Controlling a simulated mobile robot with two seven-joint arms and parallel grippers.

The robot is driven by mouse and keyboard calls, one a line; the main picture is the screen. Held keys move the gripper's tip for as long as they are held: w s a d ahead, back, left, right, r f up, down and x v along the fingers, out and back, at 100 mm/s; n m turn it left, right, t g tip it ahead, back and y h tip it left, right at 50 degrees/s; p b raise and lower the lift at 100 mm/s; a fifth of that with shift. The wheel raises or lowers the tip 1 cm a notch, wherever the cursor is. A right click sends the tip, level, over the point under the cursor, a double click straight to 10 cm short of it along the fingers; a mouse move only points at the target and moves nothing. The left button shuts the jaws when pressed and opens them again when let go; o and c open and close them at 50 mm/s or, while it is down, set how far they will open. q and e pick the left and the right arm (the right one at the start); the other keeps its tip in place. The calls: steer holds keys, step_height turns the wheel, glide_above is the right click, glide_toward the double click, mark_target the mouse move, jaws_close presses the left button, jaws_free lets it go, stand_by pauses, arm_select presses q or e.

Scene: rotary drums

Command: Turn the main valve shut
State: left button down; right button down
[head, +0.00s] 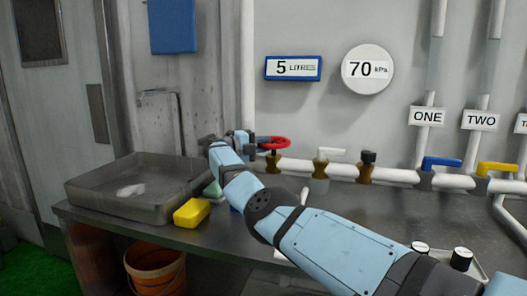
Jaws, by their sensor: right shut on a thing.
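A red valve wheel (279,142) sits on a brass body (272,161) at the left end of the white pipe along the wall. My right arm reaches in from the lower right and bends back at the wheel's left side. My right gripper (257,141) is shut on the left edge of the red wheel; its fingertips are small and partly hidden. My left gripper is not in view.
A metal tray (135,212), a yellow block (192,213) and a green-white bottle (213,190) are left of my arm. Blue (441,162) and yellow (497,168) handles are on the pipe at right. Signs read 5 LITRES (293,68) and 70 kPa (368,69).

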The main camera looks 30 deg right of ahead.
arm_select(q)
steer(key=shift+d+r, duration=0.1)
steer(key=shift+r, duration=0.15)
arm_select(e)
steer(key=c, duration=1)
jaws_free()
steer(key=shift+d, duration=0.1)
steer(key=shift+c, duration=0.2)
